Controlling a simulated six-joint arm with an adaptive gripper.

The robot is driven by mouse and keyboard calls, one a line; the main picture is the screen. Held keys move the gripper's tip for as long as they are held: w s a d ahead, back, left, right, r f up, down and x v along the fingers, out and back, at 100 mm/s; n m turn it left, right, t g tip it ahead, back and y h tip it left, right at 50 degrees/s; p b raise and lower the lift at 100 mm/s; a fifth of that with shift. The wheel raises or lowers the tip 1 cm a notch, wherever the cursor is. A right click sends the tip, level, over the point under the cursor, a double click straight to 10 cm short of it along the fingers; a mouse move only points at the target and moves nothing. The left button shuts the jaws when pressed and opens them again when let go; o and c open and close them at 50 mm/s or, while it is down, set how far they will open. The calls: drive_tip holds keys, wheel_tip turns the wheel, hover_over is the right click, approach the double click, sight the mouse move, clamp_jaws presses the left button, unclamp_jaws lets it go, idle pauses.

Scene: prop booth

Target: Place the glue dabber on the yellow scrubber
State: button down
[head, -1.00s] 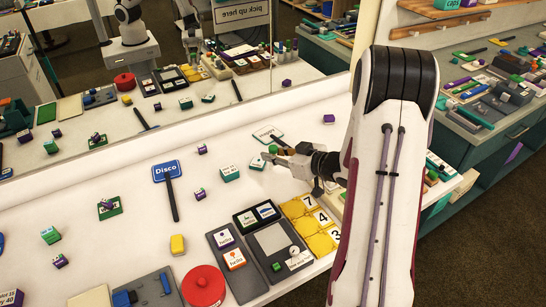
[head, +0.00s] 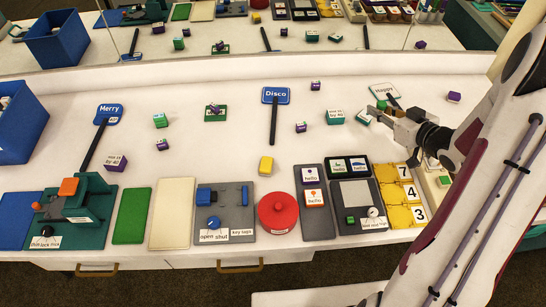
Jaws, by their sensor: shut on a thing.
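My gripper (head: 378,111) is at the right of the white table, just below the Happy sign. It is shut on a small green-ended thing (head: 381,104), which I take to be the glue dabber; the fingers hide much of it. The yellow scrubber (head: 266,165) appears to be the small yellow block standing alone near the middle of the table, well left of my gripper and behind the red round lid. Its top looks bare.
A teal and white block (head: 363,118) is close by the fingertips. A red round lid (head: 278,214) and panels line the front edge.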

drive_tip(key=w+a+r+n+g+y, duration=0.1)
drive_tip(key=w+a+n+y, duration=0.1)
drive_tip(key=a, duration=0.6)
wheel_tip(320, 180, up, 2)
drive_tip(key=n+g+y, duration=0.5)
drive_tip(key=n, duration=0.1)
hover_over(266, 163)
drive_tip(key=shift+f, duration=2.85)
drive_tip(key=shift+f, duration=0.1)
drive_tip(key=shift+f, duration=2)
drive_tip(key=shift+f, duration=0.15)
